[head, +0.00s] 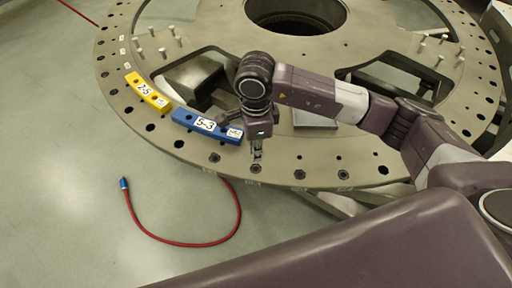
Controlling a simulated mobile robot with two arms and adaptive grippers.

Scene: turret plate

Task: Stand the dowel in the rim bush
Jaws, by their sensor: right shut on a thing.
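The large grey turret plate (330,155) fills the upper part of the head view, with several dark bushes along its rim. My right gripper (257,142) points down above the plate's near rim and is shut on the dowel (257,155). The dowel is a small, grey, roughly upright pin, mostly hidden by the fingers. Its lower end appears just above or at a rim bush (256,169); I cannot tell whether it touches or enters it. My left gripper is not in view.
A yellow block (147,93) and a blue block (206,126), both labelled, lie on the rim at left. Several pins (162,54) stand on the plate. A red hose (187,244) lies on the floor in front. Large openings cut through the plate.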

